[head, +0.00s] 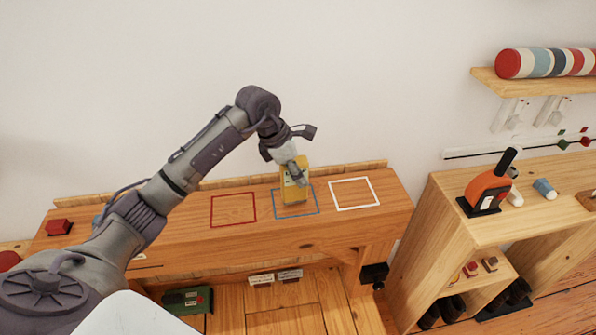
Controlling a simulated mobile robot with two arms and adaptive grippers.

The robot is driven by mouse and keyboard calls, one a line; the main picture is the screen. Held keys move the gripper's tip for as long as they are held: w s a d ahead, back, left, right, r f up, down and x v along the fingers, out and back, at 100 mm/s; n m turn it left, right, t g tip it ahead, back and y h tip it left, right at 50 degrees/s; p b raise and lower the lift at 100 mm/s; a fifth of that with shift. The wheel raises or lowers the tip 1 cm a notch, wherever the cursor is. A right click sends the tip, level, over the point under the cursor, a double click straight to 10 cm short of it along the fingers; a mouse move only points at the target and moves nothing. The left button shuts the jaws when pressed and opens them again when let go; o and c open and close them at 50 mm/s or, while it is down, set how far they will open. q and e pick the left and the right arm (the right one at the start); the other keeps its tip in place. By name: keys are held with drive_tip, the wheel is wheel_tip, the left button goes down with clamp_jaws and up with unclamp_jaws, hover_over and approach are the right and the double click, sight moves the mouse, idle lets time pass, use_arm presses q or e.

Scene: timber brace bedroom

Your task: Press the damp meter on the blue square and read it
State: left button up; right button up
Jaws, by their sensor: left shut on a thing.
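A yellow damp meter (294,188) stands about upright on the wooden beam (185,243), inside or right over the blue square (313,206). My left gripper (297,174) is shut on the meter's upper part from above. The gripper hides part of the meter, and I cannot read anything on its face. Whether its lower end presses on the wood is hard to tell. A red square (233,223) lies left of the blue one and a white square (355,207) lies right of it. My right gripper is not in view.
A red block (59,227) sits at the beam's left end. A wooden shelf unit (446,202) stands at the right with an orange tool (488,188) on top. A green box (188,300) lies on the floor below the beam. A striped roll (545,63) rests on the wall shelf.

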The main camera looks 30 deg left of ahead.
sight(302, 160)
use_arm(q)
drive_tip(key=shift+f+b, duration=0.45)
idle(0.5)
drive_tip(key=shift+s+f, duration=0.15)
drive_tip(key=shift+f, duration=0.1)
idle(1.3)
drive_tip(key=shift+w+r+p, duration=0.2)
drive_tip(key=shift+r+p, duration=0.35)
drive_tip(key=shift+r, duration=0.8)
drive_tip(key=shift+r+p, duration=1.2)
drive_tip(key=shift+r, duration=1.15)
drive_tip(key=shift+d, duration=0.1)
